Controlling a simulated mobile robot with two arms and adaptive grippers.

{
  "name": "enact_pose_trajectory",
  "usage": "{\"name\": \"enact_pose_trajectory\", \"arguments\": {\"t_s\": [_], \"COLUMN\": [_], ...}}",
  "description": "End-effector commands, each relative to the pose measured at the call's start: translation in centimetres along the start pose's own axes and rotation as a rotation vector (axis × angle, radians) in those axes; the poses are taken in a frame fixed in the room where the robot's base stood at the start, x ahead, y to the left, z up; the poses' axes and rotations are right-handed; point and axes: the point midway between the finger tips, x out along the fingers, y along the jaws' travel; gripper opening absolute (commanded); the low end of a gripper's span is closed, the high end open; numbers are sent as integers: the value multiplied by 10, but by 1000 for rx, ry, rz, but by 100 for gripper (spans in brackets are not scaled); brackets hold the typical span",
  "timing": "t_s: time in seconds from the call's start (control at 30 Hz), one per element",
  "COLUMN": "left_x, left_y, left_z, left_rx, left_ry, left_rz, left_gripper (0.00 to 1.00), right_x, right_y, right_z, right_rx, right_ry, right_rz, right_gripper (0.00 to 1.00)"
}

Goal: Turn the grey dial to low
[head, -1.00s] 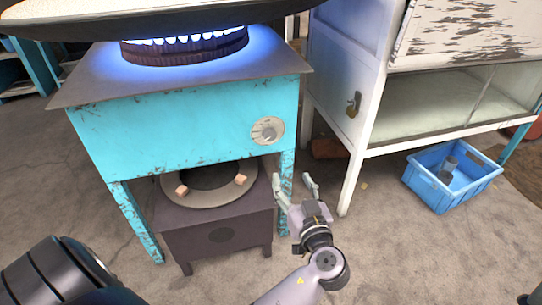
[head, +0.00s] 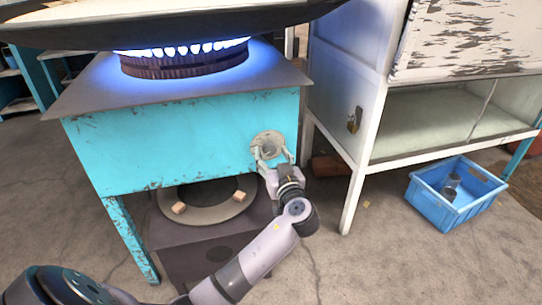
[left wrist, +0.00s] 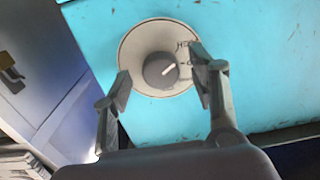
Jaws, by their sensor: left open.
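The grey dial (left wrist: 160,70) sits on a round pale plate (left wrist: 137,46) on the front of the turquoise stove (head: 180,140). In the head view the plate (head: 267,139) shows, partly covered by my gripper. My left gripper (left wrist: 162,86) is open, with one finger on each side of the dial. I see no finger touching the dial. My right gripper is not in view.
Blue flames burn on the burner (head: 185,65) under a wide pan (head: 170,28). A lower stove ring (head: 208,210) stands below. A white cabinet (head: 345,110) is close on the right, with a blue crate (head: 455,195) on the floor.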

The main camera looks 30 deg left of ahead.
Motion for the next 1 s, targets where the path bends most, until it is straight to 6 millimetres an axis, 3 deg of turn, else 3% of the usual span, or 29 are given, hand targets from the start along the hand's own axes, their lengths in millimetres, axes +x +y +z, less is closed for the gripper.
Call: {"name": "enact_pose_trajectory", "arguments": {"t_s": [0.17,0.47,1.0], "left_x": [14,16,15], "left_y": [0,0,0], "left_z": [0,0,0], "left_rx": [0,-1,0], "left_ry": [0,0,0], "left_rz": [-1,-1,-1], "left_gripper": [54,54,18], "right_x": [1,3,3], "right_y": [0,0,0], "right_z": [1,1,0], "right_rx": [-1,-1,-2], "right_ry": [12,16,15], "right_rz": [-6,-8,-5], "right_gripper": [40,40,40]}}
